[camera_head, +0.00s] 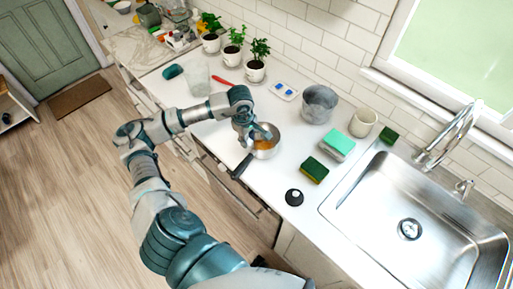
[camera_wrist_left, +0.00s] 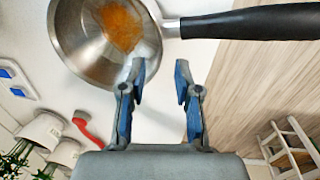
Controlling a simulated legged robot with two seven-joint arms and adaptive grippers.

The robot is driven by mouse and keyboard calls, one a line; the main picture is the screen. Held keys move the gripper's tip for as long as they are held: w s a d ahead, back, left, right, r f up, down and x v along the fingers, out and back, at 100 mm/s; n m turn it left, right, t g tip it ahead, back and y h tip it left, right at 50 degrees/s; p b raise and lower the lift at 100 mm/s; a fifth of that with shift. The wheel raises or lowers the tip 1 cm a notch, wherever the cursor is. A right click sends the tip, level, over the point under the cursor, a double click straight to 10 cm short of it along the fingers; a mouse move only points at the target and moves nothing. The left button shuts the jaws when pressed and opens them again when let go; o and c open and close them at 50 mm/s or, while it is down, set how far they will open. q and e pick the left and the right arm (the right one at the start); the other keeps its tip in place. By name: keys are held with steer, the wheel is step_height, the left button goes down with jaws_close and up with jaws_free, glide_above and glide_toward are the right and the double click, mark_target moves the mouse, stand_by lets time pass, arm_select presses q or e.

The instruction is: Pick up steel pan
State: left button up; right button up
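The steel pan (camera_head: 273,147) stands on the white counter near its front edge, with something orange inside. Its black handle (camera_head: 242,166) points toward the counter's front edge. My left gripper (camera_head: 258,134) is above the pan's near left side. In the left wrist view, the pan (camera_wrist_left: 75,45) fills the upper left and its black handle (camera_wrist_left: 255,22) runs to the upper right. There the fingers of my left gripper (camera_wrist_left: 160,70) are apart with nothing between them, just short of where the handle joins the pan. My right gripper is not in view.
A metal pot (camera_head: 319,104), a cream cup (camera_head: 363,122), sponges (camera_head: 314,169) and a small black round item (camera_head: 294,197) stand to the right. The sink (camera_head: 410,225) is farther right.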

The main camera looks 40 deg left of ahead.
mark_target(250, 150)
arm_select(q)
steer(key=shift+w+f, duration=0.1)
steer(key=shift+f, duration=0.45)
steer(key=shift+d+f, duration=0.25)
steer(key=shift+f, duration=0.25)
step_height(250, 150, down, 4)
steer(key=shift+w+d, duration=0.1)
steer(key=shift+d, duration=0.05)
steer(key=shift+w+f, duration=0.1)
steer(key=shift+f, duration=0.4)
steer(key=shift+a, duration=0.25)
jaws_close()
steer(key=shift+d, duration=0.1)
